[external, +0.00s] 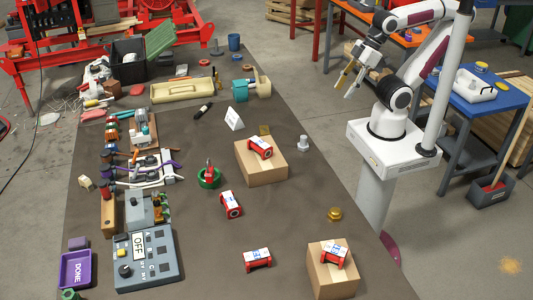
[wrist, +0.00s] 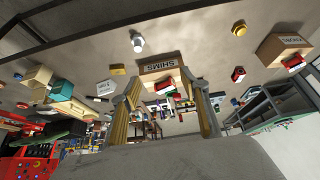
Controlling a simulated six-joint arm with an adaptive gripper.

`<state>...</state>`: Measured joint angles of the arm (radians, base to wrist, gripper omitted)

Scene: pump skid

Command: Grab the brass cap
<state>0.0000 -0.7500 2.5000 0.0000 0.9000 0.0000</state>
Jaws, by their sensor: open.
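The brass cap (external: 335,213) is a small, round, gold-coloured piece lying on the dark table near its right edge, between the two cardboard boxes. It also shows small in the upper right of the wrist view (wrist: 239,30). My gripper (external: 347,91) is raised high by the far right side of the table, well away from the cap. In the wrist view my gripper (wrist: 160,84) has its two fingers spread apart with nothing held between them.
Cardboard boxes (external: 262,167) and (external: 331,278) carry red-and-white parts. A silver fitting (external: 303,143) and a flat brass-coloured piece (external: 265,130) are near the farther box. A grey control panel (external: 147,262) stands front left. The table around the cap is clear.

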